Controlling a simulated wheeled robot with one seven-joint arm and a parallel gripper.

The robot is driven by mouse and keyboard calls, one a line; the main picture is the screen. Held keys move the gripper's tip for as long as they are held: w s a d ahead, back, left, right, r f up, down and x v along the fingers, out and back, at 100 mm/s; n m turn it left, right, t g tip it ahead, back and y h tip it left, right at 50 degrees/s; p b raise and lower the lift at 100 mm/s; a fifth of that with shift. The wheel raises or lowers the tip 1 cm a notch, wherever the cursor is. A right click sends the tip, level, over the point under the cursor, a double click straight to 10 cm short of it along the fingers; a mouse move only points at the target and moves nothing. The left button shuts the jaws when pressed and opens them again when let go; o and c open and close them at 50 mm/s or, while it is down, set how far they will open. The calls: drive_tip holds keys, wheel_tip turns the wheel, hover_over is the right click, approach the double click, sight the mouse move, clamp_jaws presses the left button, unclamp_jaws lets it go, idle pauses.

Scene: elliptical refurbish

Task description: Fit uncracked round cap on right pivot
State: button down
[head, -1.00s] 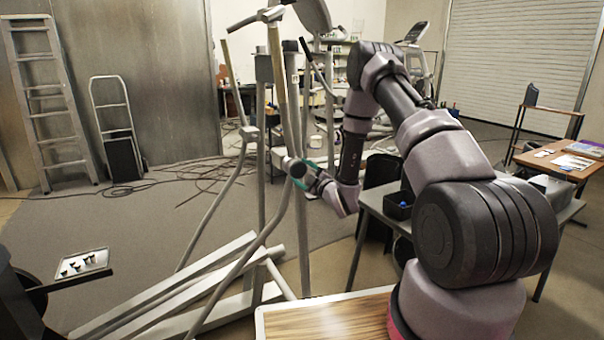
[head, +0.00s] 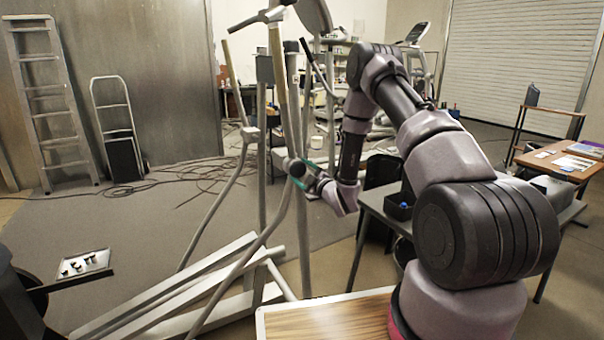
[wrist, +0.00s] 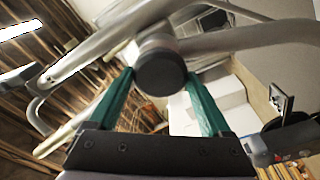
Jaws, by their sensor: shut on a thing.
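A dark round cap (wrist: 160,66) sits between the green fingertips of my gripper (wrist: 158,80) in the wrist view, its flat face towards the camera. My gripper is shut on it. A thick silver tube of the elliptical (wrist: 140,18) runs right behind the cap; I cannot tell whether the cap is seated on a pivot there or only close to it. In the head view my gripper (head: 291,166) is at the upright bars of the elliptical (head: 262,150), and the cap is too small to make out. No cracks show on the cap's visible face.
A pale tray (head: 85,266) with several small dark pieces is at the lower left. The elliptical's long rails (head: 190,290) lie low in front. A grey table (head: 375,210) with a black bin (head: 399,206) stands right of my gripper.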

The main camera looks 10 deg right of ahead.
unclamp_jaws()
drive_tip(key=v, duration=1)
drive_tip(key=shift+s, duration=0.4)
drive_tip(key=shift+d, duration=0.15)
